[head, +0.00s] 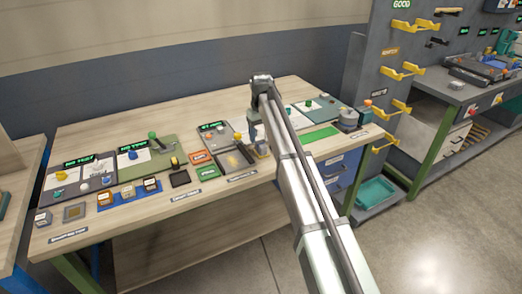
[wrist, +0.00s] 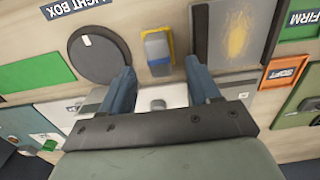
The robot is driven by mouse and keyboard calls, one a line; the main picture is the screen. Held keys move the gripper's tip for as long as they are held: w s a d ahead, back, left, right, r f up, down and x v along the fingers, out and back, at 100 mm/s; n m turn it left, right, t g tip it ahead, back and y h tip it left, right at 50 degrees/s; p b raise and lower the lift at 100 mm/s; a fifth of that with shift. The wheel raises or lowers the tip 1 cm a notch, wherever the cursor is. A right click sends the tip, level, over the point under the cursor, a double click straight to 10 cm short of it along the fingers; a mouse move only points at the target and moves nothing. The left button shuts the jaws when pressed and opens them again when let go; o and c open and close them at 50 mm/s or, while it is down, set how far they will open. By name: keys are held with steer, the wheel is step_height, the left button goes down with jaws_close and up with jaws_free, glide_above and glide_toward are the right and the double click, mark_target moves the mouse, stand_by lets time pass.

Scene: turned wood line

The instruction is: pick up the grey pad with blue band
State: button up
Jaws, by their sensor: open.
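The grey pad with blue band (wrist: 157,50) lies on the wooden bench in the wrist view, between a round dark disc and a grey panel with a yellow patch. Yellow shows along its edge. In the head view, a small grey and yellow piece that looks like the pad (head: 262,150) is beside my gripper, partly hidden by the arm. My gripper (wrist: 160,70) is open, its two blue fingers apart on either side of the pad's near end, with nothing held. In the head view my gripper (head: 254,136) points down over the bench; its fingertips are hard to make out.
The round disc (wrist: 99,54) is left of the pad and the grey panel (wrist: 229,35) is right of it. Orange and green labelled plates (head: 200,157) lie farther left on the bench. A pegboard with yellow holders (head: 400,72) stands at the right.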

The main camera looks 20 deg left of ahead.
mark_target(261, 143)
steer(key=shift+w+a+f, duration=0.1)
steer(key=shift+w+f, duration=0.05)
steer(key=shift+f, duration=1.3)
steer(key=shift+w+a+f, duration=0.1)
steer(key=shift+f, duration=1.35)
steer(key=c, duration=1)
steer(key=shift+c, duration=0.2)
step_height(261, 143, up, 10)
steer(key=shift+r, duration=0.1)
